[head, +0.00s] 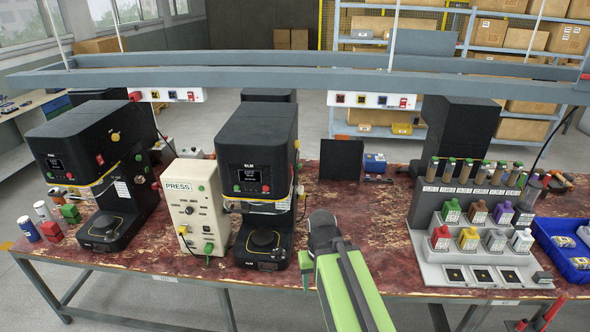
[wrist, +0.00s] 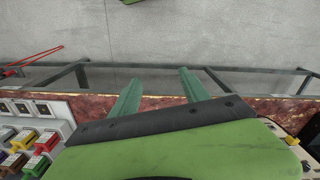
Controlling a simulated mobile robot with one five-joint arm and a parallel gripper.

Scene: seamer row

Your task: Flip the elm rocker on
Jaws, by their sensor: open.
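Two black seamers stand on the table. The right-hand seamer (head: 256,135) has a small front label that seems to read ELM, too small to be sure. Its front has a small screen with a green and a red button, and its right side carries yellow, green and red controls. I cannot tell which of these is the rocker or how it is set. The left-hand seamer (head: 85,140) has similar controls. My arm reaches over the table just right of the right-hand seamer. In the wrist view my gripper (wrist: 160,92) is open and empty, its two green fingers apart over the table's edge and floor.
A cream PRESS box (head: 196,205) stands between the seamers. A grey rack (head: 468,225) with coloured containers and a blue bin (head: 566,250) are at the right. An overhead rail (head: 300,64) spans the table.

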